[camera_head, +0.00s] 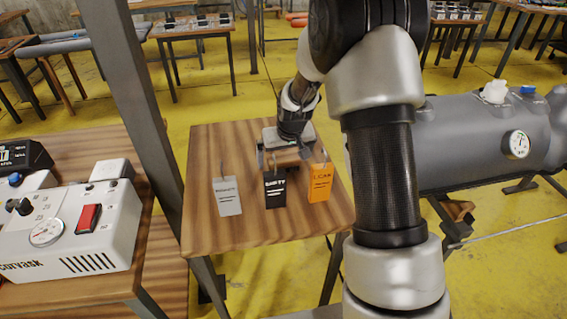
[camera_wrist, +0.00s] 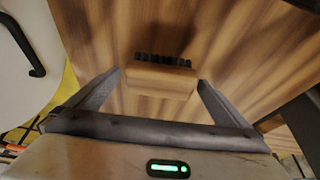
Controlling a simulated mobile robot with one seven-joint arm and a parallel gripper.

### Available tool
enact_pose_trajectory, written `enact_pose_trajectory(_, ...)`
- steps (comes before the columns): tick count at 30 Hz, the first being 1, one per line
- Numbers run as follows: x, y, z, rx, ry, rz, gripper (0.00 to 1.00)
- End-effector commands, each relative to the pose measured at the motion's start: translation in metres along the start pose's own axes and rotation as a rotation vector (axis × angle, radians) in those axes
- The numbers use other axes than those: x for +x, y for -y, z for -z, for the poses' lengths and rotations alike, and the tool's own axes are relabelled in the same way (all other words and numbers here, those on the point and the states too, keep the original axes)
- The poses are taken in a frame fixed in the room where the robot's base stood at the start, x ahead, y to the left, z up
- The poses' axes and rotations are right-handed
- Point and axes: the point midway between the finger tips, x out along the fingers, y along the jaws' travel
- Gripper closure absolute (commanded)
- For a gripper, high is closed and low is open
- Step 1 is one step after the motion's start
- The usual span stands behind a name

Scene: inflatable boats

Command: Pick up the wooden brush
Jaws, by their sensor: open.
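The wooden brush (camera_wrist: 160,82) lies on the wooden table (camera_wrist: 100,20) in the wrist view. It has a pale wood block with a row of dark bristles along its upper edge in the picture. My gripper (camera_wrist: 159,77) is open, with one finger to the left of the block and one to the right. A gap shows on each side, and the jaws hold nothing. In the head view my gripper (camera_head: 287,156) points down over the small wooden table (camera_head: 215,150), behind the tags. The brush cannot be made out clearly there.
A grey tag (camera_head: 228,197), a black tag (camera_head: 275,188) and an orange tag (camera_head: 320,183) stand in front of my gripper. A white gauge box (camera_head: 75,235) is on the left table. A grey inflatable boat tube (camera_head: 455,145) lies at right.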

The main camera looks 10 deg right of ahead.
Motion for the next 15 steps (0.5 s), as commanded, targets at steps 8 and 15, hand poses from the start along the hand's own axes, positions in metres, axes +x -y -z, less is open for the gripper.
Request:
enact_pose_trajectory(8, -0.0003, 0.0, 0.0, 0.0, 0.0, 0.0, 0.35)
enact_pose_trajectory(15, -0.0007, 0.0, 0.0003, 0.0, -0.001, 0.0, 0.46)
